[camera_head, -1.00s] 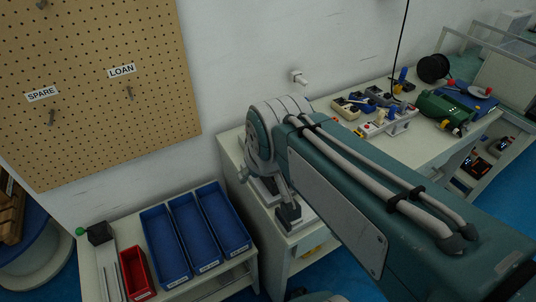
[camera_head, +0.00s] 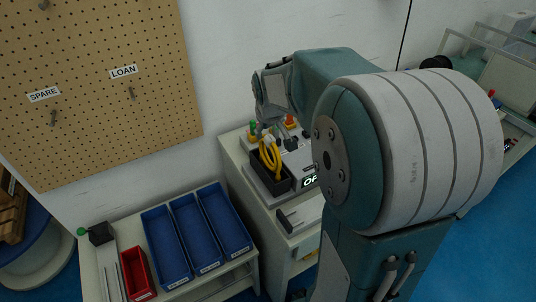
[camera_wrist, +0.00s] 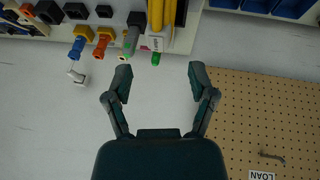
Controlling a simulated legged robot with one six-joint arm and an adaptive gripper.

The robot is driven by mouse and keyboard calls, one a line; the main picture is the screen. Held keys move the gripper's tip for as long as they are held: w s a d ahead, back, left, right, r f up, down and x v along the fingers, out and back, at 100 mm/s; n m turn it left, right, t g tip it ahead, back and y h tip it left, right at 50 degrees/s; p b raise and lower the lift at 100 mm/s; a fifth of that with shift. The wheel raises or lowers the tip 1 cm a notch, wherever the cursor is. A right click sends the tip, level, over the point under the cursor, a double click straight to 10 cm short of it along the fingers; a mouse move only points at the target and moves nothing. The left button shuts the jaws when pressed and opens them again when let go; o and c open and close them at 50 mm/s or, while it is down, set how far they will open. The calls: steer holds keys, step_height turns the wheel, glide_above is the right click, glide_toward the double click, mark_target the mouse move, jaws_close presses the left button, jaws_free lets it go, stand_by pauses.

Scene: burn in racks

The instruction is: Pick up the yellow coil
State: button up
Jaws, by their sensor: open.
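The yellow coil (camera_head: 273,163) stands in loops at a black open box on the white bench unit. In the wrist view two yellow strands of the coil (camera_wrist: 156,12) show at the top edge, cut off by the frame. My gripper (camera_head: 276,134) is just above the coil in the head view, and the gap between them is hard to judge. In the wrist view my gripper (camera_wrist: 160,68) has its two fingers spread wide with nothing between them. The coil lies beyond the fingertips there.
The black box (camera_head: 284,187) sits beside a lit display (camera_head: 310,181). Blue (camera_wrist: 77,46), orange (camera_wrist: 103,40) and green (camera_wrist: 131,40) connectors stand near the coil. A pegboard (camera_head: 100,90) hangs on the wall. Blue bins (camera_head: 167,246) and a red bin (camera_head: 139,273) stand left.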

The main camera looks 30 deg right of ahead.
mark_target(269, 139)
steer(key=x, duration=0.7)
steer(key=shift+s+f, duration=0.2)
steer(key=shift+f, duration=0.05)
jaws_close()
